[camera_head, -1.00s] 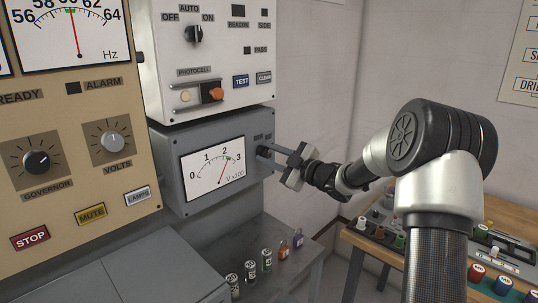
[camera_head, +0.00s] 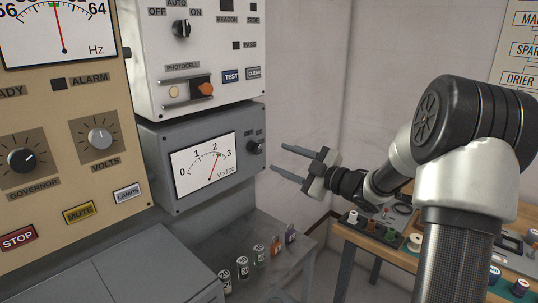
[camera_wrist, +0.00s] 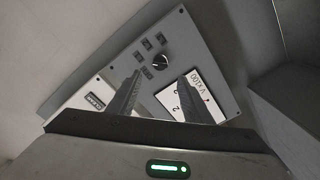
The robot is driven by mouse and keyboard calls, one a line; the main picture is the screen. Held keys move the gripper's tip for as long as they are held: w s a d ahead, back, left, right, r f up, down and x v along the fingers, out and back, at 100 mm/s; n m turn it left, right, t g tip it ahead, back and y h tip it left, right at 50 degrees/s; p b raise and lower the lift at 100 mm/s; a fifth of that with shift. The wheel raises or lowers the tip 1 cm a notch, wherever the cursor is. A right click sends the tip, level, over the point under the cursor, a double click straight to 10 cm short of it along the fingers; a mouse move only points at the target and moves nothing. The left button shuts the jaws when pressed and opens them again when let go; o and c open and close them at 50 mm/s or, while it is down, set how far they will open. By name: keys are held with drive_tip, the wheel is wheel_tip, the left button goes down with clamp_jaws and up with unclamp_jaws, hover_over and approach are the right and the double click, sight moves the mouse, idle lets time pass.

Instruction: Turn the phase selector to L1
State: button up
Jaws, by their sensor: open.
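The phase selector is a small black round knob (camera_head: 256,147) at the right end of the grey voltmeter panel (camera_head: 160,155).
The voltmeter (camera_head: 204,160) needle stands between 2 and 3. A white panel (camera_head: 205,45) with switches is above, and a tan panel (camera_head: 75,150) is at left. A cluttered wooden bench (camera_head: 375,243) is at right.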

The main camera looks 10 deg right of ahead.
drive_tip(key=v, duration=0.7)
drive_tip(key=shift+s, duration=0.2)
drive_tip(key=shift+d, duration=0.1)
